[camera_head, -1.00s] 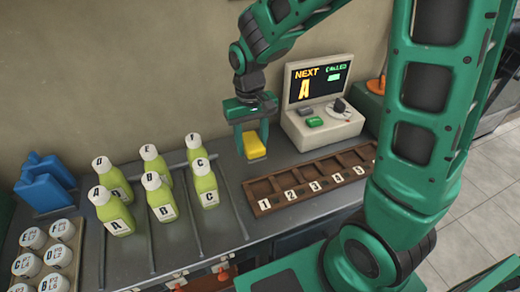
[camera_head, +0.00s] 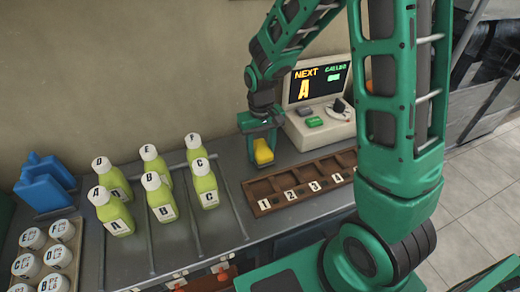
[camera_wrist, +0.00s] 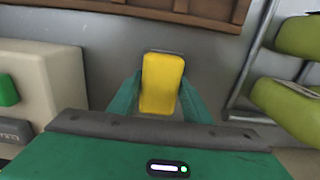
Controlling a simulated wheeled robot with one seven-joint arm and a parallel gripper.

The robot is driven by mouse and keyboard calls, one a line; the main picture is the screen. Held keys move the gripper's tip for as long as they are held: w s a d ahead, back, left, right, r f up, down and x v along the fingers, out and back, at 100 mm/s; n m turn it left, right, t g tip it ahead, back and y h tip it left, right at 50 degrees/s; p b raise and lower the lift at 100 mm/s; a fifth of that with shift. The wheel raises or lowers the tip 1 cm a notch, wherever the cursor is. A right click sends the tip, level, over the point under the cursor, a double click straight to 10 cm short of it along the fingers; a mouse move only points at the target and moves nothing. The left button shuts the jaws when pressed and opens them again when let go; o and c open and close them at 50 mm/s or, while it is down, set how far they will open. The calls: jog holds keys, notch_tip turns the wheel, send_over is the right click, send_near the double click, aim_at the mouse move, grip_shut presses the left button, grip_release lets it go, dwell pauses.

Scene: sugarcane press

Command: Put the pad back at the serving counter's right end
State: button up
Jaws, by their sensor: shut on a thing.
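The yellow pad (camera_head: 263,151) is held between the fingers of my gripper (camera_head: 262,146), above the counter (camera_head: 225,180). In the wrist view the pad (camera_wrist: 162,83) stands between the two green fingertips of my gripper (camera_wrist: 161,95), which is shut on it. The gripper is behind the wooden numbered tray and to the left of the display console. The counter's right end is largely hidden behind my arm.
The console (camera_head: 318,118) shows "NEXT A". The wooden tray (camera_head: 262,206) has numbered slots, some hidden by my arm. Lettered green bottles (camera_head: 163,206) stand to the left. White lidded cups (camera_head: 55,258) and blue jugs (camera_head: 45,185) are farther left.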

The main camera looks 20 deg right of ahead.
aim_at(261, 148)
jog(key=shift+s+f, duration=0.15)
jog(key=shift+f, duration=0.15)
jog(key=o, duration=1.4)
jog(key=shift+s, duration=0.2)
jog(key=shift+w+r, duration=0.25)
jog(key=r, duration=1.2)
jog(key=shift+w+r, duration=0.1)
jog(key=shift+w, duration=0.1)
